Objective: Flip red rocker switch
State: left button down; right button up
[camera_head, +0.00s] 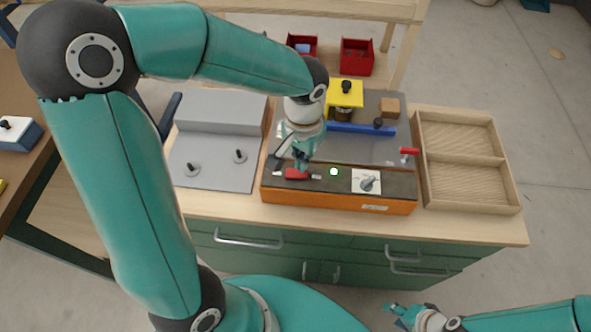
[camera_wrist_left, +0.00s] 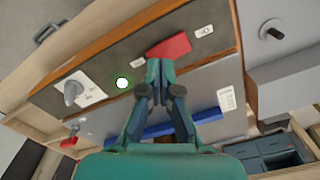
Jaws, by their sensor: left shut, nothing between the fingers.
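The red rocker switch (camera_head: 296,174) is on the dark sloped face of an orange-edged control panel (camera_head: 340,202), left of a lit green lamp (camera_head: 333,172). My left gripper (camera_head: 301,163) is shut and empty, its tips at the switch in the head view. In the left wrist view the closed fingertips (camera_wrist_left: 160,66) overlap the lower edge of the red switch (camera_wrist_left: 172,46); I cannot tell whether they touch it. Small white labels flank the switch. My right gripper (camera_head: 394,311) is low at the bottom right, away from the panel; its opening is unclear.
A grey knob (camera_head: 368,184) on a white plate and a red-handled lever (camera_head: 408,152) stand right of the lamp. Behind are a blue bar (camera_head: 360,130) and a yellow block (camera_head: 345,93). A wooden tray (camera_head: 466,156) is at right, a grey fixture (camera_head: 215,150) at left.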

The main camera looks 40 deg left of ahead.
pick_arm(q)
jog(key=shift+f+b, duration=1.2)
jog(key=shift+f, duration=0.15)
pick_arm(e)
jog(key=shift+f, duration=1.25)
pick_arm(q)
jog(key=shift+r, duration=0.15)
pick_arm(e)
jog(key=shift+r, duration=0.15)
pick_arm(q)
jog(key=shift+r+p, duration=2.75)
jog(key=shift+r, duration=0.7)
pick_arm(e)
notch_tip(320, 180, up, 5)
jog(key=shift+r, duration=0.1)
pick_arm(q)
jog(key=shift+f, duration=0.1)
